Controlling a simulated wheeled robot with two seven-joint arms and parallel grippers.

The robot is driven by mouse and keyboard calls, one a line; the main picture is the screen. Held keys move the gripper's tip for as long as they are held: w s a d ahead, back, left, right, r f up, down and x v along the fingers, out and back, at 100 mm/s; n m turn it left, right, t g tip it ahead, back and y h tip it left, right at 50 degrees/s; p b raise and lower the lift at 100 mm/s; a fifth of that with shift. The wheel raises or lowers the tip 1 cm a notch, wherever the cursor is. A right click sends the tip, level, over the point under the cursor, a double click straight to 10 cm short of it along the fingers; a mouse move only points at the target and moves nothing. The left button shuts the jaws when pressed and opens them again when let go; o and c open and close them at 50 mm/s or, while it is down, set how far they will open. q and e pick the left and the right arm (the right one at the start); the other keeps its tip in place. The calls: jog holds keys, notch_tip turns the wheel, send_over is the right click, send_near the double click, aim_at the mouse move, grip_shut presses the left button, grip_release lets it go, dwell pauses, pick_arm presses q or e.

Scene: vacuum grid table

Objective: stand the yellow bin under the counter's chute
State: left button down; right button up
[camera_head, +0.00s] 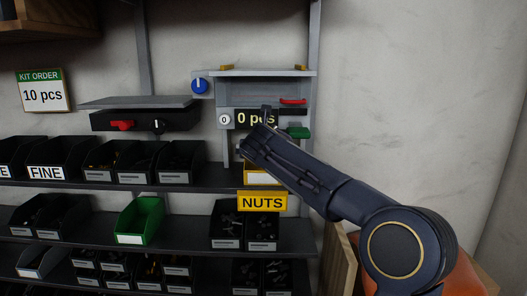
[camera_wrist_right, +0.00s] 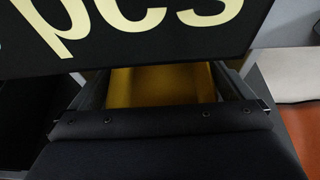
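The yellow bin (camera_head: 262,178) sits on the upper shelf below the counter, with its pale front label facing out. My right arm hides part of it. Its yellow surface (camera_wrist_right: 165,85) also shows between my fingers in the right wrist view. The counter (camera_head: 258,92) has a display reading "0 pcs" (camera_head: 256,118). The chute cannot be made out behind the arm and display. My right gripper (camera_head: 254,133) is in front of the counter, just above the bin, its fingers spread apart with nothing visibly held. My left gripper is not in view.
Black bins (camera_head: 170,160) stand left of the counter on the same shelf. A green bin (camera_head: 139,220) and black bins under a "NUTS" sign (camera_head: 262,203) are on the shelf below. A wooden board (camera_head: 340,262) stands at lower right.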

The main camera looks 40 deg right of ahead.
jog(key=shift+r, duration=0.15)
jog(key=shift+s+a, duration=0.15)
jog(key=shift+s, duration=0.05)
jog(key=s+a+r+b, duration=0.1)
jog(key=s+a+b, duration=0.3)
jog(key=s+a, duration=0.5)
jog(key=shift+s, duration=1)
jog(key=shift+a, duration=0.1)
